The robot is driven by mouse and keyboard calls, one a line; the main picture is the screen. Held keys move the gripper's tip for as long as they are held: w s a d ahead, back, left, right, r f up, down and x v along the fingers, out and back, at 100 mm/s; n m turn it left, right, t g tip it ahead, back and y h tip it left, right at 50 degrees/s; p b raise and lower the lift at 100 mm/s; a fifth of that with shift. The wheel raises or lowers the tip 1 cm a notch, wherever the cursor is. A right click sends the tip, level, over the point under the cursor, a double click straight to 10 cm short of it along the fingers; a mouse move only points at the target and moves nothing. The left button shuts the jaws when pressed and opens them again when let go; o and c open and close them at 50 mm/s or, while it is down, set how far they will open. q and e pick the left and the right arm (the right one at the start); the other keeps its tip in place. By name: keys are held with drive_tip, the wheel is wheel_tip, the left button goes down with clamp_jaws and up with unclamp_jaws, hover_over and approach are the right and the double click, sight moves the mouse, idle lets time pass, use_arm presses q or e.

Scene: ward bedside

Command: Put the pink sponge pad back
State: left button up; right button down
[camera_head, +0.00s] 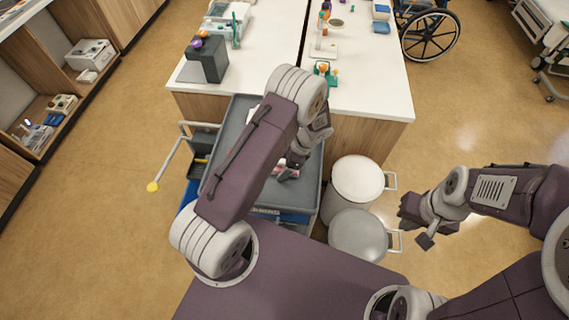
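My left arm reaches over a grey cart tray (235,125), and its gripper (289,170) is low over the tray's right part. The forearm hides much of the tray and part of this gripper, so I cannot tell whether its fingers are open or hold anything. A small pinkish-red patch shows beside the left gripper; I cannot tell whether it is the pink sponge pad. My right gripper (415,224) is to the right of the bins, above the floor, with its fingers apart and nothing between them.
Two lidded round bins (357,179) stand right of the cart. Behind the cart are white-topped counters (375,95) with a dark grey box (207,60) and several small items. A wheelchair (430,34) stands at the back right. Open floor lies left and right.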

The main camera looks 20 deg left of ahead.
idle(0.3)
use_arm(q)
drive_tip(key=shift+r, duration=0.3)
drive_tip(key=b+v, duration=0.2)
drive_tip(key=v, duration=1)
drive_tip(key=s+a+n+t+h+b, duration=0.2)
drive_tip(key=s+n+h+b, duration=0.1)
drive_tip(key=s+n, duration=1.2)
drive_tip(key=shift+h, duration=0.8)
drive_tip(key=shift+r, duration=0.1)
